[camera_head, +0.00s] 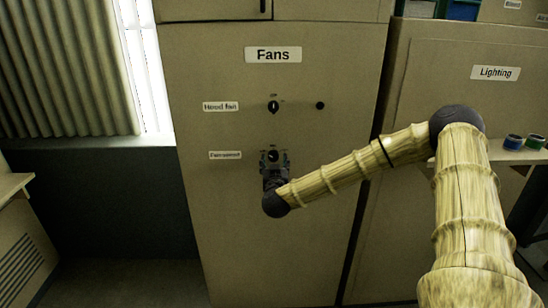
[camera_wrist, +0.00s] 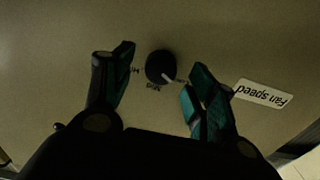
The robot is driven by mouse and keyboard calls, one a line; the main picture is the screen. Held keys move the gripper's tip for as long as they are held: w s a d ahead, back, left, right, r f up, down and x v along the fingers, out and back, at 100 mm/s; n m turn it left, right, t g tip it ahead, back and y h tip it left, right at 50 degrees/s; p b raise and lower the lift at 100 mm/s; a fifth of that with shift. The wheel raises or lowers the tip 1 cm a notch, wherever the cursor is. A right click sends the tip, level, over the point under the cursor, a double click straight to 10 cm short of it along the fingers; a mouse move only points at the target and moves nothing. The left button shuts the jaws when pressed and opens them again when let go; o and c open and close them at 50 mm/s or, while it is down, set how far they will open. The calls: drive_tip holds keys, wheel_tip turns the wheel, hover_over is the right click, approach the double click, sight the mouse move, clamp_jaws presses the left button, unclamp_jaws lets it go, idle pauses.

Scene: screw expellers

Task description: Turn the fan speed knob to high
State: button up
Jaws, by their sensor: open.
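The fan speed knob (camera_wrist: 160,66) is a round black knob with a white pointer line, on the beige panel in the wrist view. Its pointer aims to the lower right in that view. Small markings sit around it, one reading like "Mid" below it. The "Fan speed" label (camera_wrist: 263,94) shows upside down to the right. My gripper (camera_wrist: 160,72) is open, with one finger on each side of the knob and gaps visible. In the head view my gripper (camera_head: 273,158) is at the lower label's row, in front of the panel, partly covering the knob.
The beige cabinet (camera_head: 225,220) carries a "Fans" sign (camera_head: 273,55). A Hood fan knob (camera_head: 273,106) and a small black button (camera_head: 320,105) sit above my gripper. A "Lighting" cabinet (camera_head: 440,90) stands at right, and a shelf with small jars (camera_head: 513,142) is beyond my arm.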

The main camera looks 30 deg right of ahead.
sight(273, 156)
drive_tip(key=shift+x, duration=1.1)
drive_tip(key=c, duration=1)
